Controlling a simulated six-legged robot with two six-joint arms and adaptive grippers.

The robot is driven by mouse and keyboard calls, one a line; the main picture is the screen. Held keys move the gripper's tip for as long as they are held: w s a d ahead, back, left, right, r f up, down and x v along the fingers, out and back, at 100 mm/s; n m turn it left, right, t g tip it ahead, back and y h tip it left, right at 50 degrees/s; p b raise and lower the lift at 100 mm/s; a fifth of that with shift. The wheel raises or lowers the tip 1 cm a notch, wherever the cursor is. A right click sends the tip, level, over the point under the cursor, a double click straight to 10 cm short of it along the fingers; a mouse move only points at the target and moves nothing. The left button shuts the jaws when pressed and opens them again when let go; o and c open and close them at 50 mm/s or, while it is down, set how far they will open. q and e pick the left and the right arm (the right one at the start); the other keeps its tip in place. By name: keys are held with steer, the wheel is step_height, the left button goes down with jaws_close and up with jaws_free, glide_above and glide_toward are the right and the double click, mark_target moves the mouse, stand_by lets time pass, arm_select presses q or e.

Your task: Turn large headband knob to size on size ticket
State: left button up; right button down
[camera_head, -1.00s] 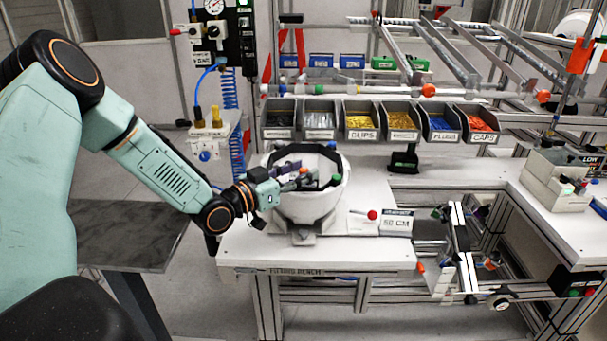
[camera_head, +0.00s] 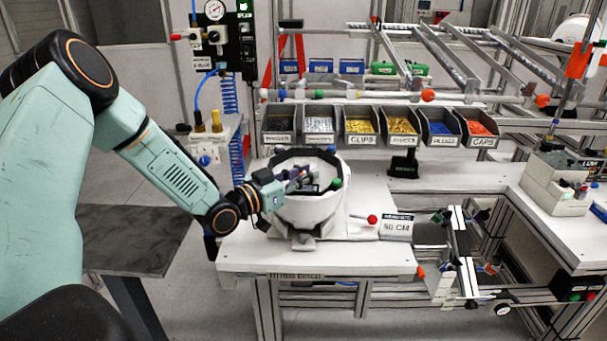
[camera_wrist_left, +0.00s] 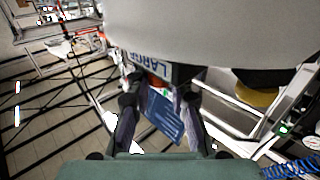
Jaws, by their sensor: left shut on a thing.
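A white helmet shell (camera_head: 310,207) sits open side up in a stand on the bench, with a dark band inside its rim. My left gripper (camera_head: 302,182) reaches in over the shell's left side. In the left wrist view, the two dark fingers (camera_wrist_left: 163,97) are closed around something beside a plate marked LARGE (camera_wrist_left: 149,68). The knob itself is mostly hidden between the fingers, and its pointing cannot be read. The size ticket (camera_head: 396,228) stands right of the shell and appears to read 60 CM. My right gripper is not in view.
Labelled bins (camera_head: 361,126) of small parts line the back of the bench. A red ball-topped lever (camera_head: 372,219) stands between shell and ticket. A grey clamp fixture (camera_head: 460,235) is at the right. The bench front (camera_head: 330,258) is clear.

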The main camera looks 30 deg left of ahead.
arm_select(q)
steer(key=shift+f+n+y, duration=0.2)
steer(key=shift+n+y, duration=0.1)
steer(key=shift+y, duration=0.2)
jaws_close()
